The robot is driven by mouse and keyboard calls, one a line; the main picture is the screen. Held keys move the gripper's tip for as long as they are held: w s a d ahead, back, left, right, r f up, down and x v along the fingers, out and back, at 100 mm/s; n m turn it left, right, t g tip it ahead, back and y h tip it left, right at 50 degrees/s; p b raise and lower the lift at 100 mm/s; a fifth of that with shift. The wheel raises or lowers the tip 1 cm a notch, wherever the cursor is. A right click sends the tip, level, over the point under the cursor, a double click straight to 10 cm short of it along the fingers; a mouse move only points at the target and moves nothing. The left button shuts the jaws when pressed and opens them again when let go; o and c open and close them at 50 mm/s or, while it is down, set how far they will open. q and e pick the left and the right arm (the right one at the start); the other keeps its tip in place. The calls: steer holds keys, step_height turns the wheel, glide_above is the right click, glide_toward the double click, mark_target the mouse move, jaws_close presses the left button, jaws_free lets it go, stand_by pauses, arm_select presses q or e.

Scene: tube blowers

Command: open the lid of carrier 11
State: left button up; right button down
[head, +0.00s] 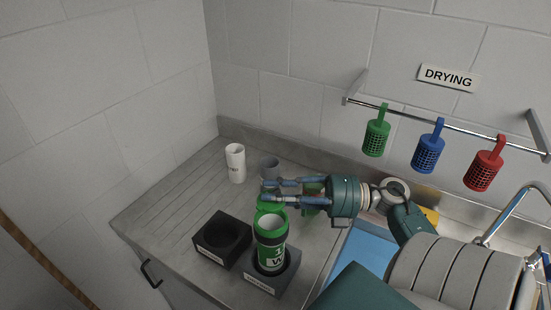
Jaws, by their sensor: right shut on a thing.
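The exact contact is too small to see. My left gripper is not in view.
An empty dark holder (222,238) stands left of the carrier. A white cup (235,163) and a grey cup (269,168) stand behind. Green and red items are partly hidden behind my gripper. Green, blue and red baskets hang from a rail (458,130) under a DRYING sign (448,77).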

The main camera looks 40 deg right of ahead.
mark_target(264, 192)
steer(key=shift+w+f+n+g+y+b, duration=0.2)
steer(key=shift+n+g+y+b, duration=0.35)
steer(key=shift+b, duration=0.25)
steer(key=w+n+g+y+b, duration=0.1)
steer(key=n+g+b, duration=0.1)
steer(key=g+b, duration=0.1)
steer(key=n+g+y+b, duration=0.2)
steer(key=g+b, duration=0.1)
steer(key=b, duration=0.2)
steer(key=w+n+g+y+b, duration=0.1)
steer(key=n+g+b, duration=0.1)
steer(key=b, duration=0.3)
steer(key=shift+w+a+g+y, duration=0.25)
steer(key=shift+w+a+g, duration=0.05)
steer(key=shift+a+g, duration=0.15)
steer(key=shift+w+a+r+n+g+b, duration=0.1)
steer(key=shift+w+a+n+g+b, duration=0.05)
steer(key=shift+n+g+b, duration=0.45)
steer(key=shift+w+a+r+n+g+b, duration=0.1)
steer(key=shift+n+g+b, duration=0.3)
steer(key=shift+g, duration=0.4)
steer(key=c, duration=1.7)
jaws_free()
